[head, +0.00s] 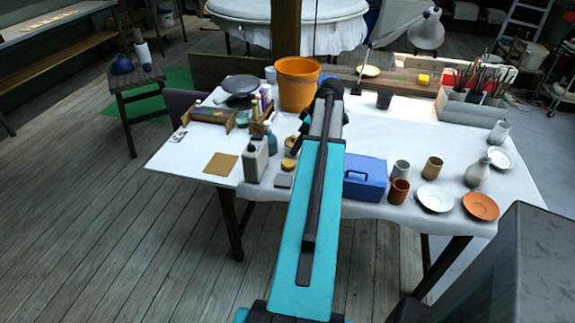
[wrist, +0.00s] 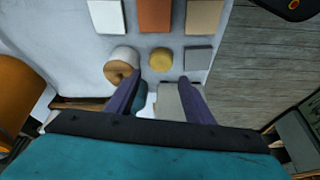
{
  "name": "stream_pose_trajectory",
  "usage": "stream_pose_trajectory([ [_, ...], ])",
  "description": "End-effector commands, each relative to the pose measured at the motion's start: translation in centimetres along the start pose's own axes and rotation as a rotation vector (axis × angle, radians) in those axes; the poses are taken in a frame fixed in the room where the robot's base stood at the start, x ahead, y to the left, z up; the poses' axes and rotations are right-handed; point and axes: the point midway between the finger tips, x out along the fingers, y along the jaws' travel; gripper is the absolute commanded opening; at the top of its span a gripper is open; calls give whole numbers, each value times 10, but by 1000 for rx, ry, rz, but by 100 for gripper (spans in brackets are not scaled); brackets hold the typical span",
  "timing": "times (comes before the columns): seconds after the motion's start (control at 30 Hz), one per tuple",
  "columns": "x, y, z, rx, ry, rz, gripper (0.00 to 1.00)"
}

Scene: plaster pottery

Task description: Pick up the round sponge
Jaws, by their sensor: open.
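The round sponge (wrist: 161,60) is a small yellow disc lying on the white-covered table in the wrist view. It also shows in the head view (head: 289,164), behind the grey square block and left of my arm. My gripper (wrist: 162,78) is open, with its two purple fingers spread. In the wrist view the sponge appears just beyond the fingertips, roughly centred between them, with nothing held. The height of the fingers above the sponge is hard to tell. In the head view my arm hides most of the gripper.
A pale roll with a tan end (wrist: 122,66) lies left of the sponge and a grey square block (wrist: 198,58) right of it. Pale and orange tiles (wrist: 155,15) lie beyond. A pale bottle (head: 256,160), an orange bucket (head: 298,84) and a blue box (head: 365,178) stand nearby.

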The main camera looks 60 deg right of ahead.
Motion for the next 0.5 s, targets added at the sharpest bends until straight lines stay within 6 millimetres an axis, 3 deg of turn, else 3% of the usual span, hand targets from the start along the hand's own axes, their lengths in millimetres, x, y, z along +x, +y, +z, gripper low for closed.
stream_pose_trajectory([
  [0.3,36,0,-1,-1,-1,-2,48],
  [0.5,49,0,-1,-1,0,0,48],
])
